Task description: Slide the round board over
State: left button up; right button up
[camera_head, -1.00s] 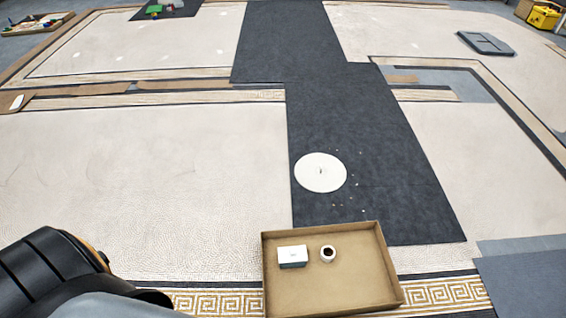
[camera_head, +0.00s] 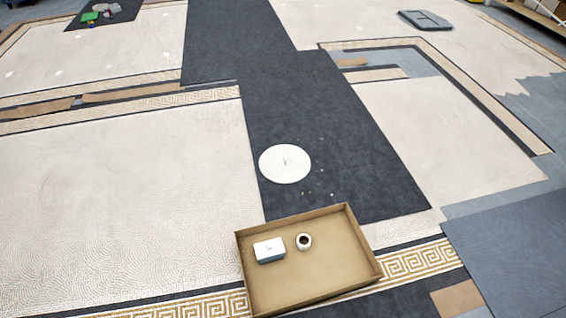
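The round board (camera_head: 285,163) is a flat white disc with a small dark mark or knob near its middle. It lies on the dark grey runner (camera_head: 330,125), near the runner's close end and its left edge. A few small pale specks lie on the runner just right of the board. Neither of my grippers shows in the head view, so whether they are open or shut is hidden.
Pale mosaic panels flank the runner. A grey flat case (camera_head: 424,20) lies at the far right.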

aim_at(281, 164)
jog(key=l+z, duration=0.6)
jog(key=z, duration=0.2)
jog(key=i+l+z, duration=0.35)
jog(key=l, duration=0.25)
jog(key=i+l+z, duration=0.75)
jog(key=i+l, duration=0.15)
jog(key=i+u, duration=0.2)
jog(key=i, duration=0.3)
jog(key=i+l+u, duration=0.25)
jog(key=i, duration=0.2)
jog(key=i+j+u, duration=0.2)
jog(key=i+u, duration=0.2)
jog(key=i+j+u, duration=0.1)
jog(key=i+u, duration=0.55)
jog(key=u, duration=0.15)
jog(key=i+l+u, duration=0.1)
jog(key=i+u, duration=0.6)
jog(key=i, duration=0.3)
jog(key=i+u, duration=0.3)
jog(key=i, duration=0.2)
jog(key=i+l+u, duration=0.25)
jog(key=i, duration=0.3)
